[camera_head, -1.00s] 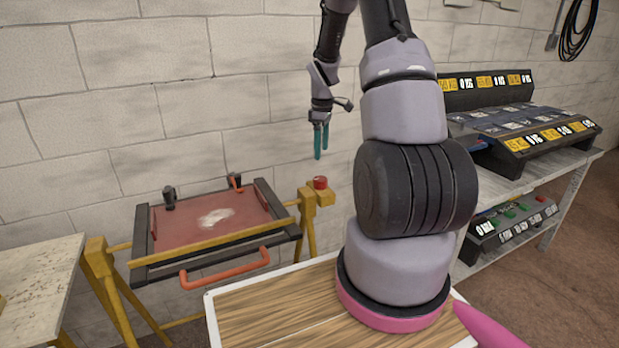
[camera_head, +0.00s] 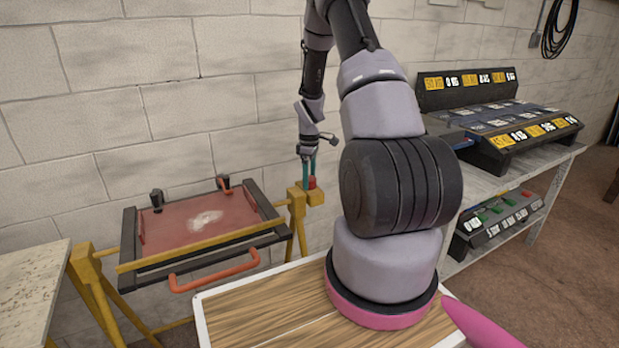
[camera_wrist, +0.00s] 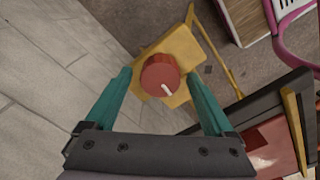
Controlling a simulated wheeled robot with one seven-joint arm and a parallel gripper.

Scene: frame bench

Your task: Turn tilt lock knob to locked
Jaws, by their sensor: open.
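The tilt lock knob (camera_wrist: 160,75) is a round red knob with a white pointer mark, on a yellow block (camera_wrist: 183,46) of the frame stand. In the wrist view the mark points toward the lower right of the picture. In the head view the knob (camera_head: 312,182) shows partly, at the right end of the stand. My gripper (camera_head: 308,172) has teal fingers pointing down over it. In the wrist view my gripper (camera_wrist: 160,82) is open, one finger on each side of the knob, with visible gaps. Whether the fingertips are level with the knob is unclear.
A red panel in a dark tilting frame (camera_head: 130,235) with an orange handle (camera_head: 215,279) lies left of the knob. A block wall (camera_head: 180,120) stands close behind.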

